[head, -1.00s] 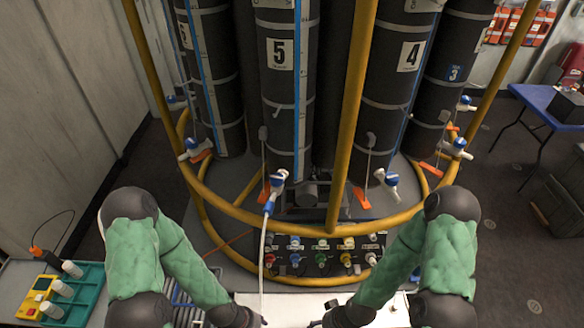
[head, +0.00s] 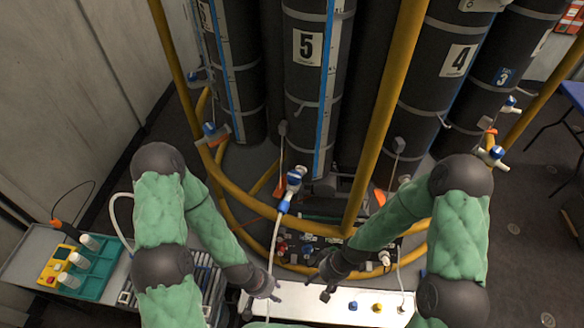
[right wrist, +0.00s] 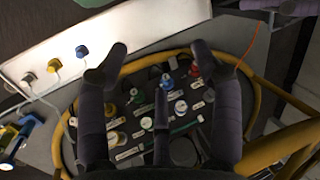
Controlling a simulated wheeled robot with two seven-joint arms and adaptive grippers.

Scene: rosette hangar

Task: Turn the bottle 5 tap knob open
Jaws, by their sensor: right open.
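Bottle 5 (head: 305,90) is a tall black cylinder with a white "5" label, left of the yellow upright post. Its tap (head: 293,183), blue and white, sits at its foot with a white hose (head: 272,240) hanging down from it. My left gripper (head: 279,291) is below the tap, close to the hose; its small fingers are too unclear to judge. My right gripper (head: 318,287) is below and right of the tap, open and empty. The right wrist view also shows its spread fingers (right wrist: 168,62) above the connector panel. Neither gripper touches the tap.
A yellow ring rail (head: 240,203) and yellow post (head: 385,110) stand around the bottles. Bottle 4 (head: 440,95) is to the right. A connector panel (right wrist: 130,112) lies below the rail, beside a white surface (head: 330,306) with small knobs. A teal tray (head: 95,283) is at left.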

